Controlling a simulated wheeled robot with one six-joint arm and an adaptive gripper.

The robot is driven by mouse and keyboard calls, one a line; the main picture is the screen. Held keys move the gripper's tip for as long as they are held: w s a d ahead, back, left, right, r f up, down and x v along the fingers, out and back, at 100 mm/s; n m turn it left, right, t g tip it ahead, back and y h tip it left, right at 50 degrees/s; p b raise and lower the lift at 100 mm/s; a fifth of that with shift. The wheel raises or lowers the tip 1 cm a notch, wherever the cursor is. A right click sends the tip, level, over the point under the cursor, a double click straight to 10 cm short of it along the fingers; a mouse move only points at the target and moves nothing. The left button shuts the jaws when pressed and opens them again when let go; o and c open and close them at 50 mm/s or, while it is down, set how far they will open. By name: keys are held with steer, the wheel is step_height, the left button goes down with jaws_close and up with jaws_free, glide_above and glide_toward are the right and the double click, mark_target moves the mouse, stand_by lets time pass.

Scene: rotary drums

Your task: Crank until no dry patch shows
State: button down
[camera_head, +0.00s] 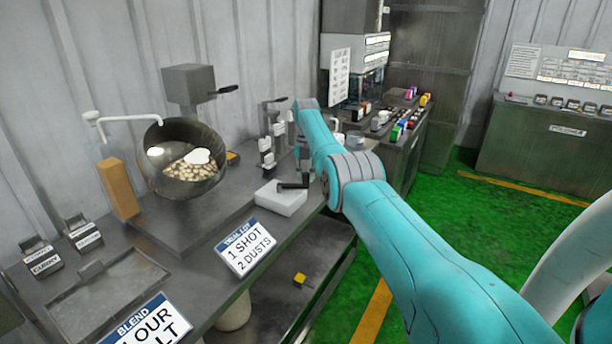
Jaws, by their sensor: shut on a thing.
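A round, shiny drum (182,160) with an open mouth stands on the bench at left. It holds a heap of pale, brownish pieces (190,172) with a white patch on top. The pieces are too small to tell which are dry. A white box (281,198) with a black crank arm (292,186) on it sits at the bench's front edge, right of the drum. My gripper (304,172) points down at the right end of this crank and appears shut on its handle. My own arm partly hides the grip.
A grey box with a black lever (228,89) is above the drum. An orange block (119,188) and white spout stand left. Small dispensers (267,150) stand behind the crank. Signs (245,247) line the front edge. Green floor (440,220) lies right.

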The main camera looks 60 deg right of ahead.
stand_by(0.3)
steer(key=c, duration=0.9)
jaws_free()
steer(key=shift+r, duration=0.15)
steer(key=shift+r, duration=3.6)
